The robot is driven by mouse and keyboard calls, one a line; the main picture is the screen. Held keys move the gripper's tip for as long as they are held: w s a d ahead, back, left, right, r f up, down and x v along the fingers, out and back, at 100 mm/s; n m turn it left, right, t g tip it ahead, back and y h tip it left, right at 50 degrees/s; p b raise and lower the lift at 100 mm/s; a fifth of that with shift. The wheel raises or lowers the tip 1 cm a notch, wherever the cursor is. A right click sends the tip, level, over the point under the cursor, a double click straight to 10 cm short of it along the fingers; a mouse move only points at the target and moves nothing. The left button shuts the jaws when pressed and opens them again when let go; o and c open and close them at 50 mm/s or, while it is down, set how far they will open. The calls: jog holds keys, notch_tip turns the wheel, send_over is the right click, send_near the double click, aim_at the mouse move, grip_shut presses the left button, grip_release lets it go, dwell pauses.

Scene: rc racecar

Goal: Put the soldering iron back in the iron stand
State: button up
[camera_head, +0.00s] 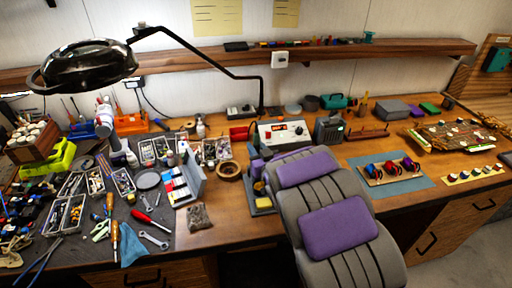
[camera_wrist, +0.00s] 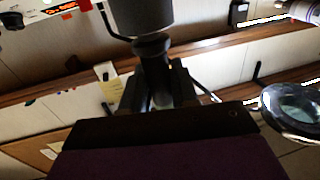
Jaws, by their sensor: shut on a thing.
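In the wrist view my gripper (camera_wrist: 155,108) shows as a dark edge with purple below it. It is shut on a dark thing, which I take to be the soldering iron (camera_wrist: 154,72); a thick grey cylinder (camera_wrist: 140,14) adjoins it at the top. In the head view my grey arm with purple pads (camera_head: 338,228) hides the held thing. At its left edge, a low base with a yellow sponge (camera_head: 259,188) looks like part of the iron stand (camera_head: 262,206); the arm covers the rest. I cannot tell whether the held thing touches the stand.
The soldering station (camera_head: 283,134) stands behind my arm. A tape roll (camera_head: 228,171), a small parts case (camera_head: 182,184) and loose tools crowd the left. A lamp (camera_head: 85,66) overhangs there. A blue mat (camera_head: 390,176) with components lies right. Bare wood shows before the tape.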

jog(key=shift+f, duration=0.3)
jog(key=o, duration=1.4)
jog(key=shift+o, duration=0.2)
jog(key=shift+s+d+r+p, duration=0.15)
jog(key=shift+s+d+r, duration=0.15)
jog(key=shift+s, duration=0.4)
jog(key=shift+s+d+r+p, duration=0.15)
jog(key=shift+s+d, duration=0.25)
jog(key=shift+s, duration=0.3)
jog(key=shift+s+d+r+p, duration=0.15)
jog(key=shift+s+d+r, duration=0.15)
jog(key=shift+s, duration=0.4)
jog(key=shift+b+v, duration=0.8)
jog(key=shift+b, duration=0.25)
jog(key=shift+s+d+r+b, duration=0.25)
jog(key=shift+s+r+b, duration=0.05)
jog(key=shift+s, duration=0.05)
